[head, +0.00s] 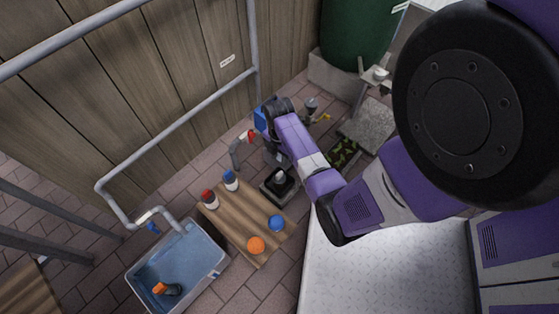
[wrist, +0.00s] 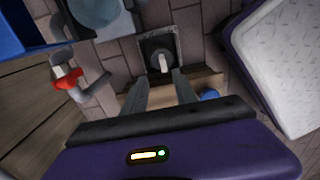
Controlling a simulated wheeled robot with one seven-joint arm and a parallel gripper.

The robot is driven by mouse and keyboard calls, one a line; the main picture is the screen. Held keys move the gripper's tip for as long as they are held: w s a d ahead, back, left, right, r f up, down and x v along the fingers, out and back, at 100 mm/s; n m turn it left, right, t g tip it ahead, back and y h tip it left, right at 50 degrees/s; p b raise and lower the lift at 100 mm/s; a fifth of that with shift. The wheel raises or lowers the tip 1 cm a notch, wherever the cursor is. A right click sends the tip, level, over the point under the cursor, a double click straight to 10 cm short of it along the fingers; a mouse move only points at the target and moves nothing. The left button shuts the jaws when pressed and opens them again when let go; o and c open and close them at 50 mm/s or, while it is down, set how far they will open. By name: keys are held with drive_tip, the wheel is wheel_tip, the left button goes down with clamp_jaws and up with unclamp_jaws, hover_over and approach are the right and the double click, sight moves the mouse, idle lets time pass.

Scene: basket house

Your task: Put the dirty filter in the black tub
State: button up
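A small square black tub (head: 268,193) stands on the paving by the wooden board's upper right edge. It also shows in the wrist view (wrist: 146,47), ahead of my fingers. A pale, stubby cylinder (wrist: 162,63), which looks like the filter, stands inside the tub; its white top shows in the head view (head: 280,174). I cannot tell whether it is dirty. My gripper (wrist: 161,77) has its two grey fingers spread apart, with nothing seen clamped between them. It points toward the tub, and the cylinder lies beyond the fingertips. Contact cannot be told.
A wooden board (head: 240,218) holds two bottles, an orange ball (head: 256,244) and a blue ball (head: 277,223). A blue basin (head: 150,262) stands at lower left. A pipe with a red valve (wrist: 68,80) rises left of my gripper. A white textured surface (head: 375,270) lies right.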

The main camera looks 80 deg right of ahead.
drive_tip(key=w+a+r+m+t+h, duration=0.1)
drive_tip(key=a+r+m+t+h, duration=0.15)
drive_tip(key=a, duration=0.75)
drive_tip(key=a+r+m+t+h, duration=0.1)
drive_tip(key=a+r+m+t, duration=0.25)
drive_tip(key=a, duration=0.65)
drive_tip(key=s+a+r+m+t+y, duration=0.1)
drive_tip(key=s+a+r+m+t, duration=0.1)
drive_tip(key=r, duration=0.7)
drive_tip(key=s+a+r+m+t+y, duration=0.1)
drive_tip(key=a+r+t, duration=0.3)
drive_tip(key=r, duration=0.6)
drive_tip(key=s+a+r+m+t+y, duration=0.1)
drive_tip(key=s+a+r+m+t, duration=0.1)
drive_tip(key=a+r, duration=0.4)
wheel_tip(320, 180, up, 4)
drive_tip(key=shift+s+r+m+t, duration=0.2)
drive_tip(key=shift+s+m+t, duration=0.1)
drive_tip(key=shift+s+t, duration=0.3)
drive_tip(key=shift+s+y+p, duration=0.1)
drive_tip(key=shift+y+p, duration=0.15)
drive_tip(key=shift+p, duration=0.05)
